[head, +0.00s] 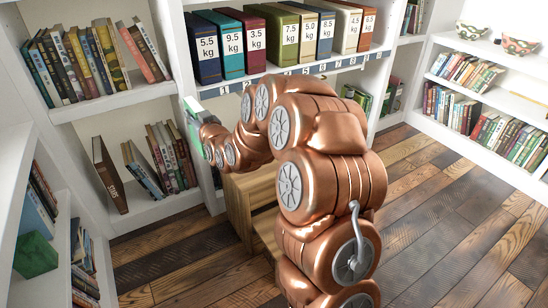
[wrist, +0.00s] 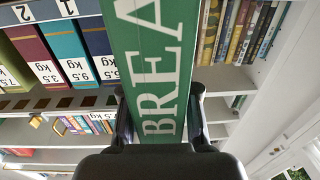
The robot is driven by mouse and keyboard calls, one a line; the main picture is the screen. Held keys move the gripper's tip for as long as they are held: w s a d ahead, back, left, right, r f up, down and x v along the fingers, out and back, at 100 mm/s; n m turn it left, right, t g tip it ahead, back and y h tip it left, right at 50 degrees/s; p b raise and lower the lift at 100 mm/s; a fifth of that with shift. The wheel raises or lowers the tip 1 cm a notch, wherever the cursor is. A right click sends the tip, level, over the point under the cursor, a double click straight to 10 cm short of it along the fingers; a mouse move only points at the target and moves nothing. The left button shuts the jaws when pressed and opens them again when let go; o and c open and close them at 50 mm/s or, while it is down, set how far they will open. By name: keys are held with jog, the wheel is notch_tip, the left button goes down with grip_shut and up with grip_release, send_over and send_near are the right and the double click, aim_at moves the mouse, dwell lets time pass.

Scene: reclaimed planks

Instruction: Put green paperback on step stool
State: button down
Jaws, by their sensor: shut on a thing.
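The green paperback (wrist: 158,75) fills the middle of the wrist view, its spine showing large white letters "BREA". My gripper (wrist: 160,112) is shut on it, with one dark finger on each side. In the head view the green paperback (head: 191,122) shows as a thin green and pale edge beyond my arm, in front of the shelf upright; most of the gripper there is hidden by the arm. The step stool (head: 240,208), of light wood, stands on the floor below and behind my arm, which hides much of it. What shows of its top is bare.
White bookcases with several books (head: 75,60) line the left and back. Large kg-marked binders (head: 240,45) stand on the back shelf. A green block (head: 36,255) sits on the near left shelf. Two bowls (head: 473,30) top the right bookcase. The plank floor (head: 450,225) is clear at right.

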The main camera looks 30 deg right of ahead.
jog(key=s+d+f, duration=0.5)
jog(key=s+d, duration=0.4)
jog(key=d, duration=0.2)
jog(key=s+d+f, duration=0.4)
jog(key=s+d, duration=0.4)
jog(key=d, duration=0.3)
jog(key=w+d+f+b, duration=0.2)
jog(key=w, duration=0.5)
jog(key=w+d+f+b, duration=0.2)
jog(key=w+d+f, duration=0.1)
jog(key=w, duration=0.4)
jog(key=shift+w+d+h, duration=0.15)
jog(key=shift+d+h, duration=0.15)
jog(key=shift+d, duration=0.05)
jog(key=c, duration=1.3)
grip_release()
jog(key=shift+f, duration=0.15)
jog(key=o, duration=0.5)
jog(key=shift+c, duration=0.2)
